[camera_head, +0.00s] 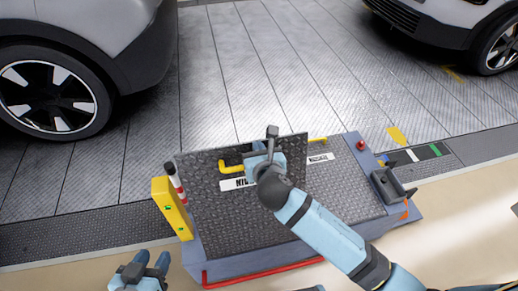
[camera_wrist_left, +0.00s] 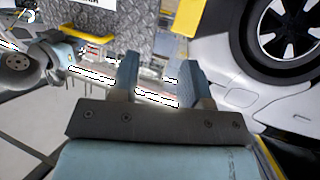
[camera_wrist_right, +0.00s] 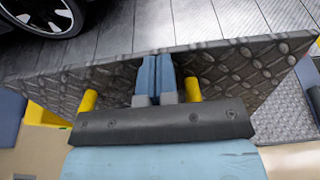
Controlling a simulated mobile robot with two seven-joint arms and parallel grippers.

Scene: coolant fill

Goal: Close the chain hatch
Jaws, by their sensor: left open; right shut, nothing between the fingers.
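The hatch lid (camera_head: 215,200) is a grey diamond-plate panel in a blue-framed floor unit. It looks tilted up, its far edge raised; the exact angle is unclear. A yellow handle (camera_head: 230,167) and a white label, partly covered, sit near that edge. My right gripper (camera_head: 265,150) is shut and empty at the handle. In the right wrist view its fingers (camera_wrist_right: 167,78) lie between the two yellow handle posts (camera_wrist_right: 88,100), against or very near the plate. My left gripper (camera_head: 142,270) is open and empty, low at the near left. The left wrist view shows its fingers (camera_wrist_left: 153,78) apart.
A second plate (camera_head: 345,180) with a white label lies flat to the right. A yellow post (camera_head: 172,208) and a red-white striped rod (camera_head: 176,182) stand at the left. A red button (camera_head: 361,145) and dark box (camera_head: 388,187) are at the right. Cars stand beyond.

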